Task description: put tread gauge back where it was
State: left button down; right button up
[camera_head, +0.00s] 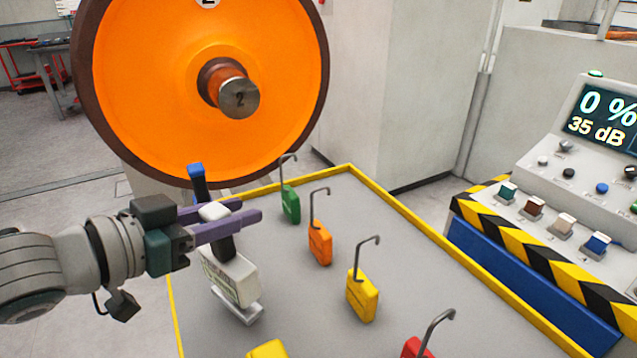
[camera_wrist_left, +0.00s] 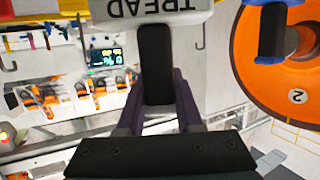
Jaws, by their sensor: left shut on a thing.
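The tread gauge (camera_head: 232,278) has a white body with a labelled face and a black upright handle. My left gripper (camera_head: 248,211) has purple fingers shut around that handle, near its white top. In the left wrist view the handle stands between my left gripper's fingers (camera_wrist_left: 156,95), and the word TREAD shows on the gauge's white body (camera_wrist_left: 150,8). The gauge is close over a pale grey base piece (camera_head: 245,313) at the left side of the grey table (camera_head: 300,300). I cannot tell whether they touch. My right gripper is not in view.
Green (camera_head: 291,205), orange (camera_head: 320,243), yellow (camera_head: 362,295) and red (camera_head: 415,348) hooked blocks stand to the right. A large orange wheel (camera_head: 160,90) is behind the table; a control console (camera_head: 570,190) is at right.

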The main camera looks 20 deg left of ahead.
pick_arm(q)
jog(key=shift+f, duration=1.2)
jog(key=shift+f+b, duration=0.1)
jog(key=shift+b, duration=0.25)
jog(key=c, duration=0.6)
grip_release()
jog(key=shift+f, duration=0.1)
jog(key=shift+o, duration=0.2)
jog(key=p+v, duration=0.2)
jog(key=v, duration=1)
jog(key=s+d+f+n+g+y, duration=0.1)
jog(key=s+d+g+y, duration=0.3)
jog(key=s+d+g, duration=0.5)
jog(key=s+g, duration=0.1)
jog(key=s, duration=0.2)
jog(key=shift+f+n, duration=0.3)
jog(key=shift+f, duration=0.05)
